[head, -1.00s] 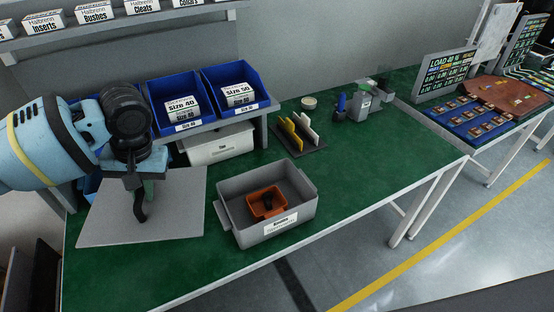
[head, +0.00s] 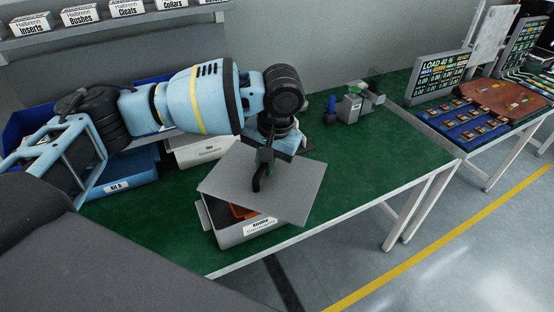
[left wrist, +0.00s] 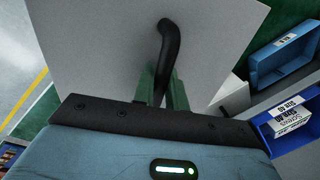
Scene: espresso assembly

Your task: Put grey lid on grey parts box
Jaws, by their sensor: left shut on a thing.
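The grey lid (head: 300,190) is a flat grey sheet with a black curved handle (head: 257,180). My left gripper (head: 266,163) is shut on the handle and holds the lid over the grey parts box (head: 247,236). The lid is turned askew to the box and covers most of its opening; whether it touches the rim cannot be told. In the left wrist view the lid (left wrist: 100,50) and handle (left wrist: 170,45) fill the upper middle. My right gripper is not in view.
A blue bin (head: 125,175) and a white box (head: 195,150) stand behind, partly hidden by my left arm. A small grey device (head: 352,105) stands at the table's back. The green table (head: 365,185) is clear to the right of the box.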

